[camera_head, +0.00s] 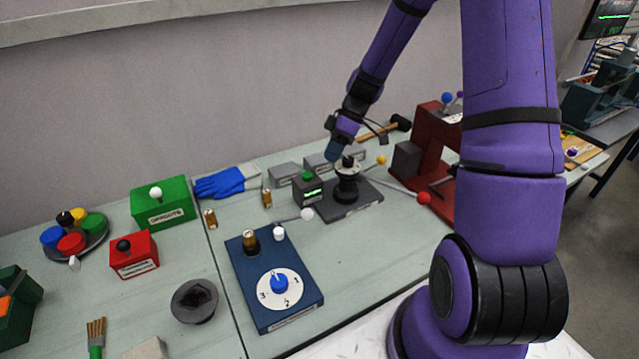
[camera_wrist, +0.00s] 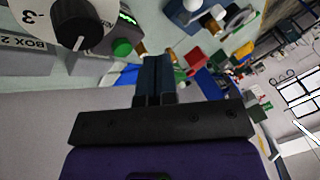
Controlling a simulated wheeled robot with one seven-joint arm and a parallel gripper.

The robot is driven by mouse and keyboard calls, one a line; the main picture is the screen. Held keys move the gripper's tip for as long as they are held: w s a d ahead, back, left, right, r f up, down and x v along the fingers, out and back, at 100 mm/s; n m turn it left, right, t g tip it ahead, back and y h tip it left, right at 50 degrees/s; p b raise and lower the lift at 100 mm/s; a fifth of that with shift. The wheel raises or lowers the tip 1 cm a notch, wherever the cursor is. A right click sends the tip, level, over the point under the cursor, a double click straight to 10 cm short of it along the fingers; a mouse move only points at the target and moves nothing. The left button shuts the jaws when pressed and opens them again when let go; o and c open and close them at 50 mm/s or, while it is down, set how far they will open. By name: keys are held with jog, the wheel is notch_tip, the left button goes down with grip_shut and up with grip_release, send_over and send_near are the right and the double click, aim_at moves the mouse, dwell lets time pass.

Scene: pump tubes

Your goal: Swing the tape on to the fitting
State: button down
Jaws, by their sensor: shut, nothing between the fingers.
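No tape can be told for certain in either view. Brass fittings show as small cylinders: one stands on the blue panel (camera_head: 250,240), and two loose ones (camera_head: 210,219) stand on the bench behind it. My gripper (camera_head: 333,152) is above and just behind a black round fixture (camera_head: 347,187) on a grey base, pointing down. In the wrist view my gripper's fingers (camera_wrist: 155,82) are together with nothing between them. A white dial (camera_wrist: 85,28) with a black knob is beyond them at the upper left.
A small box with a green button (camera_head: 307,178) stands left of the fixture. Levers with white, yellow and red balls (camera_head: 424,198) reach out around it. Grey boxes (camera_head: 284,174) and a dark red machine (camera_head: 432,160) are close by. The front bench right of the blue panel (camera_head: 318,298) is clear.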

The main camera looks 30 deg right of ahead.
jog(key=s+a+f, duration=0.4)
jog(key=a+f, duration=0.3)
jog(key=f, duration=0.1)
jog(key=shift+a+f, duration=0.35)
jog(key=shift+f, duration=0.05)
jog(key=shift+s, duration=0.2)
